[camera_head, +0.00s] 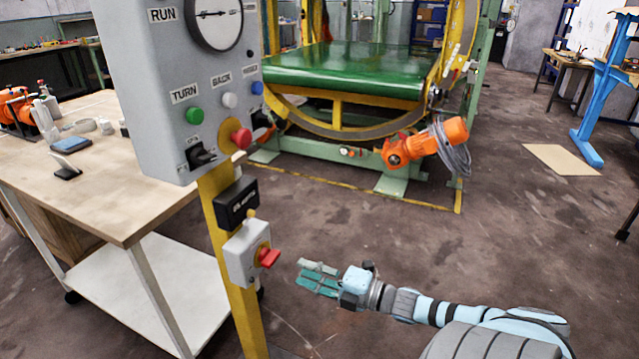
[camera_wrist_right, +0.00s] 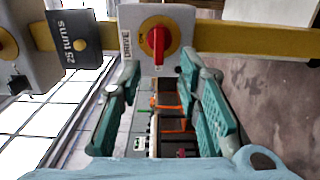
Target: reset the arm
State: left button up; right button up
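My right gripper (camera_head: 318,279) is in the head view, to the right of the yellow post and apart from the grey switch box with the red rotary handle (camera_head: 268,257). In the right wrist view, my right gripper (camera_wrist_right: 160,115) has its two teal fingers spread apart with nothing between them. The red handle (camera_wrist_right: 158,50) on its yellow plate shows beyond the fingertips, on a box marked DRIVE. My left gripper is not in view.
A grey control panel (camera_head: 160,60) with green, white, blue and red buttons tops the yellow post (camera_head: 222,225). A wooden table (camera_head: 110,205) stands at left. The ring machine (camera_head: 340,70) with an orange motor (camera_head: 425,143) is behind.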

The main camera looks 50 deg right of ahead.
jog(key=shift+v, duration=1.75)
